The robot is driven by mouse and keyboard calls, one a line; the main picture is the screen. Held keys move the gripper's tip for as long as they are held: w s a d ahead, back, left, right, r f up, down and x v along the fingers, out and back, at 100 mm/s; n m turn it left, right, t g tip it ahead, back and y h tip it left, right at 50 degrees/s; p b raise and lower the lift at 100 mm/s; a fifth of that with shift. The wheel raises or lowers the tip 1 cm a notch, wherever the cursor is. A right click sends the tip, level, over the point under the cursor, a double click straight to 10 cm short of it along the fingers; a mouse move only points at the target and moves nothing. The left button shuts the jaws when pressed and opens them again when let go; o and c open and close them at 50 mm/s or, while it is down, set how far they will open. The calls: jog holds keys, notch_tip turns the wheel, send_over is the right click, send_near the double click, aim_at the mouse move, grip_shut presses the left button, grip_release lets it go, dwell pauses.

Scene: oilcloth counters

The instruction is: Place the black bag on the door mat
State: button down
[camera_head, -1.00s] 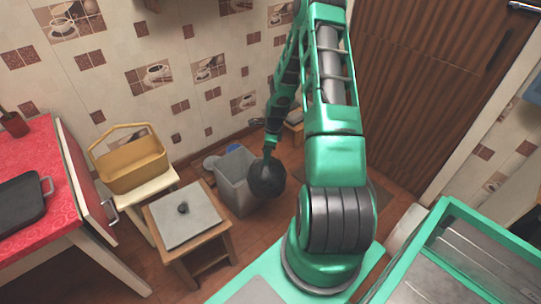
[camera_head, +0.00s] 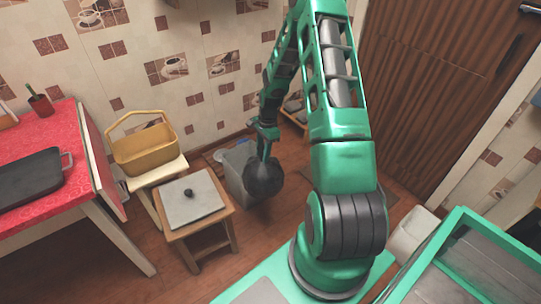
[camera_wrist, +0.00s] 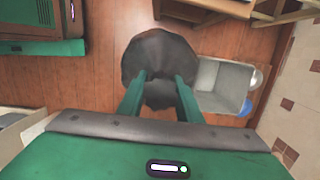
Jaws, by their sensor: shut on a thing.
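The black bag (camera_head: 263,178) is a dark, rounded bundle hanging from my gripper (camera_head: 264,155), beside and partly in front of a grey bin. In the wrist view, my gripper's two green fingers (camera_wrist: 159,88) are shut on the gathered top of the bag (camera_wrist: 158,52). The bag appears above the floor; its exact height is unclear. The door mat (camera_head: 318,178) is a dull brown patch on the floor before the wooden door, right of the bag and partly hidden by my arm.
The grey bin (camera_head: 238,172) stands close to the bag; it also shows in the wrist view (camera_wrist: 222,86). A small stool (camera_head: 195,205) and a yellow basket (camera_head: 145,152) stand left. A low wooden rack (camera_head: 293,108) is by the wall. Floor between bag and mat looks clear.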

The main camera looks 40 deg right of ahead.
jog(key=a+r+n+g, duration=0.1)
jog(key=a+r+n, duration=0.4)
jog(key=a+n, duration=0.4)
jog(key=a+r+n+g+h, duration=0.1)
jog(key=a+r+n, duration=0.5)
jog(key=a+n, duration=0.2)
jog(key=shift+a+n+h, duration=0.3)
jog(key=shift+a+n, duration=0.1)
jog(key=shift+n, duration=0.4)
jog(key=shift+w+r, duration=0.1)
jog(key=shift+w, duration=0.05)
